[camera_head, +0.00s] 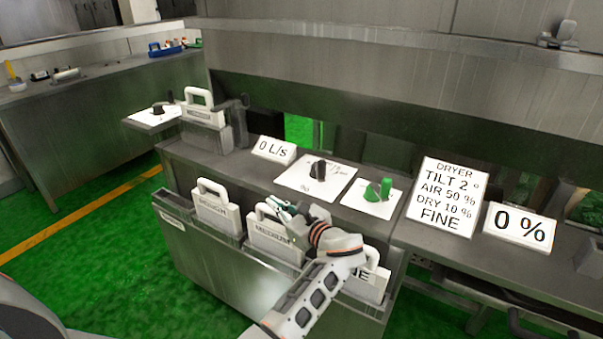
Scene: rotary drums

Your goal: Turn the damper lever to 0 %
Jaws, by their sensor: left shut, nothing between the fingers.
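A black knob (318,170) sits on a white dial plate on the steel counter. To its right, a green lever (379,190) stands on a smaller white plate. No readable label tells which of them is the damper lever. A white sign reading "0 %" (519,226) stands on the counter at the right. My left gripper (283,211) is shut and empty, in front of the counter, over the handled plate marked MEDIUM and partly hiding it. It looks apart from both controls. My right gripper is not in view.
A sign (447,193) reads DRYER, TILT 2°, AIR 50 %, DRY 10 %, FINE. A "0 L/s" sign (273,150) stands left of the black knob. A handled plate marked ROUGH (216,212) sits in the front rack. Another black knob (158,110) is farther left. Green floor is clear at left.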

